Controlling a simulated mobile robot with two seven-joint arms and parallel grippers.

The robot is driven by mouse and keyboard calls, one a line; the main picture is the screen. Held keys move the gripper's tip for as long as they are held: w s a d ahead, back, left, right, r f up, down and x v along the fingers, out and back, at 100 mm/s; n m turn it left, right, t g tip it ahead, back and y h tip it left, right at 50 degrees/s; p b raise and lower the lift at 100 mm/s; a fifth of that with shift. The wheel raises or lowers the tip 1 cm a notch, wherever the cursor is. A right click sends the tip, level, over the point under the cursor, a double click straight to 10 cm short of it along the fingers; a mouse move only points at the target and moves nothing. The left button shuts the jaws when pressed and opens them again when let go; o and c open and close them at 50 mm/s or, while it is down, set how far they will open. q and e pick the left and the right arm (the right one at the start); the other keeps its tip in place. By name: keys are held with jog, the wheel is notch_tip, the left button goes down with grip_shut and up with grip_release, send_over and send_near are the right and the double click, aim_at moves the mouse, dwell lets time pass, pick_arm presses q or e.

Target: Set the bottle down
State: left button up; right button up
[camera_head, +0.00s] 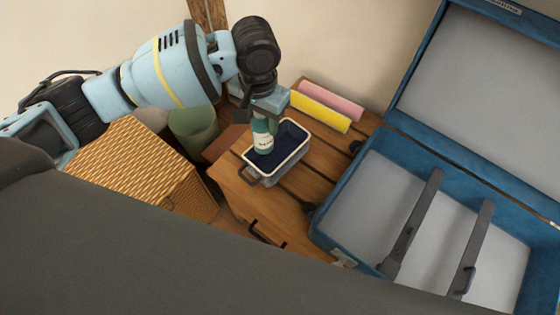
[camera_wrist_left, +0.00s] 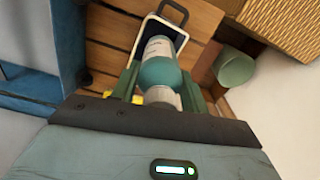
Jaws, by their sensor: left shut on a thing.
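A teal bottle (camera_head: 262,135) with a white label is held by my left gripper (camera_head: 265,112) over a dark-lined tray with a pale rim (camera_head: 302,128). In the left wrist view the bottle (camera_wrist_left: 160,70) lies between the two green fingers of the gripper (camera_wrist_left: 160,88), with the tray (camera_wrist_left: 150,22) beyond it. The bottle looks roughly upright in the head view. Its lower end overlaps the inside of the tray; I cannot tell whether it touches the tray floor. My right gripper is not in view.
The tray stands on a slatted wooden top (camera_head: 315,178). Yellow (camera_head: 320,108) and pink (camera_head: 333,99) blocks lie behind it. An open blue suitcase (camera_head: 350,225) is to the right. A wicker box (camera_head: 140,165) and green pot (camera_head: 193,128) are to the left.

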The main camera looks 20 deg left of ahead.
pick_arm(q)
jog(key=w+d+f+b, duration=0.1)
jog(key=w+f+b, duration=0.2)
jog(key=f, duration=0.6)
jog(key=shift+w+m+b, duration=0.4)
jog(key=shift+w, duration=0.15)
notch_tip(320, 180, down, 5)
jog(key=shift+d+r+b, duration=0.1)
jog(key=shift+b, duration=0.55)
jog(key=o, duration=1.2)
jog(key=shift+f, duration=0.2)
jog(key=shift+c, duration=0.2)
